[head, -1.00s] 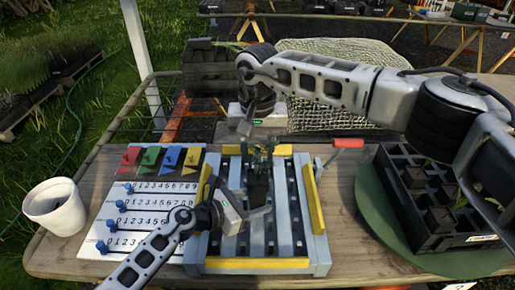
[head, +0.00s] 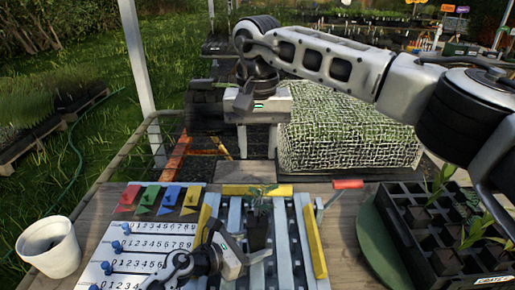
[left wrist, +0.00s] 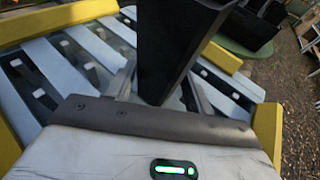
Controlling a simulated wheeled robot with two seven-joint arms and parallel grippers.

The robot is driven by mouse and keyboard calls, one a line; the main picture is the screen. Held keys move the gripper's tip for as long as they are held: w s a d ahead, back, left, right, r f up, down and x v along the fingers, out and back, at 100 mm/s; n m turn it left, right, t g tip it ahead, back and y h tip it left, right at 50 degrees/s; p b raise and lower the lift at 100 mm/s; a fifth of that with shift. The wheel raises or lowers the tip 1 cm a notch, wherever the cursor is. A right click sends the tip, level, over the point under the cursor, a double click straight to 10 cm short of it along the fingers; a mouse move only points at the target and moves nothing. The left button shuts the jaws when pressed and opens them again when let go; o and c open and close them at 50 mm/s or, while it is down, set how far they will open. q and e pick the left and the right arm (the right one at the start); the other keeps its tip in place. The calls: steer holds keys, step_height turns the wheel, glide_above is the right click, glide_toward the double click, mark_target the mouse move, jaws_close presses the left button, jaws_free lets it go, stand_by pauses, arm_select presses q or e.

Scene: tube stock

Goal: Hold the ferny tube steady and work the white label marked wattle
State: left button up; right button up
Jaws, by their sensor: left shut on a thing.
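A black tapered tube (head: 258,234) with a small ferny green plant (head: 258,194) stands upright over the slatted grey rack. My left gripper (head: 256,252) is shut on this tube from the front. The left wrist view shows the tube's dark wall (left wrist: 172,50) between my left gripper's fingers (left wrist: 160,92); its plant is out of that view. My right gripper (head: 243,98) is behind and above the plant, apart from it; its fingers are too unclear to judge. I cannot make out a white label or the word wattle.
The rack has yellow rails (head: 315,242) and a red-handled lever (head: 346,184). A white number board (head: 140,243) with coloured flags and a white pot (head: 48,250) stand left. A black celled crate (head: 450,262) with seedlings stands right. A mesh-covered block (head: 350,135) is behind.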

stand_by(0.3)
arm_select(q)
steer(key=o, duration=0.8)
steer(key=shift+o, duration=0.2)
steer(key=v, duration=1.2)
steer(key=shift+s+r, duration=0.1)
